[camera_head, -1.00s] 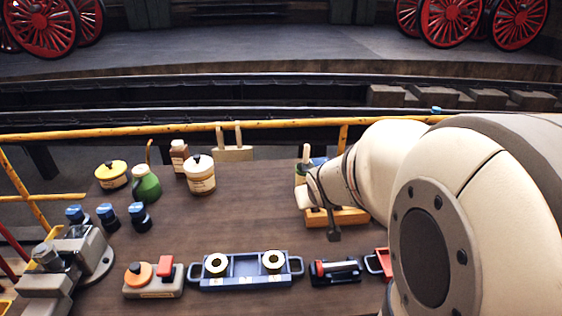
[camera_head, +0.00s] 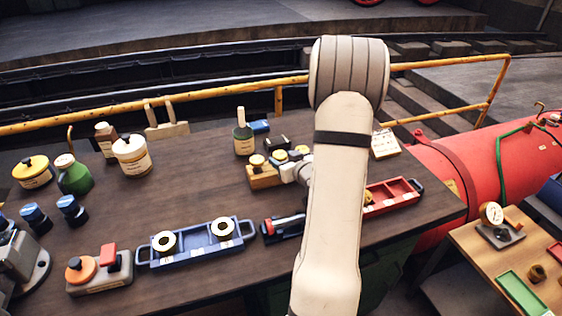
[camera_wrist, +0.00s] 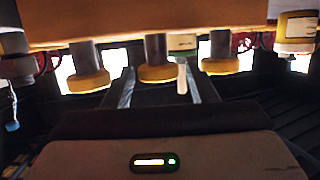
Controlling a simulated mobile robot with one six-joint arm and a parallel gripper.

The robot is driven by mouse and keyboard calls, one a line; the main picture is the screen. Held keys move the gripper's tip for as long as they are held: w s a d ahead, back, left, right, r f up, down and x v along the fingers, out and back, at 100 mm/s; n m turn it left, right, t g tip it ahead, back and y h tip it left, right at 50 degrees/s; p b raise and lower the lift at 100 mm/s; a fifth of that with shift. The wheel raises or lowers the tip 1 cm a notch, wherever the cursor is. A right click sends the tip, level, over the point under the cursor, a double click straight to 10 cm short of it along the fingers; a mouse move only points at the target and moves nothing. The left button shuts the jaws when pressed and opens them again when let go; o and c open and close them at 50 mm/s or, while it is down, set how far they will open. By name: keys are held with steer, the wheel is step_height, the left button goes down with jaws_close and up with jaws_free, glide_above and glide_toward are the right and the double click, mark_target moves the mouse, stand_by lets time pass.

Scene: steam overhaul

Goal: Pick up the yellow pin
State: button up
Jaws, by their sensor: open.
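A wooden block (camera_head: 263,178) on the dark bench holds three yellow-topped pins, with a left pin (camera_head: 257,161) and a middle pin (camera_head: 280,156) clear of my arm. The wrist view appears upside down: the wooden block (camera_wrist: 150,22) is at the top and the pins point downward from it. There the middle yellow pin (camera_wrist: 155,74) lies in line between the fingers of my open gripper (camera_wrist: 158,82); one pin shows on each side. I cannot tell whether a finger touches it. In the head view my arm hides most of the gripper.
A green-bodied brush pot (camera_head: 243,141) stands behind the block. A yellow rail (camera_head: 230,90) runs behind the bench.

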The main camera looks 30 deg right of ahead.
mark_target(277, 154)
steer(key=shift+p+x, duration=0.65)
steer(key=shift+x, duration=1.65)
steer(key=shift+d+f, duration=0.15)
steer(key=shift+c, duration=0.3)
steer(key=c, duration=0.9)
jaws_close()
steer(key=shift+r, duration=0.2)
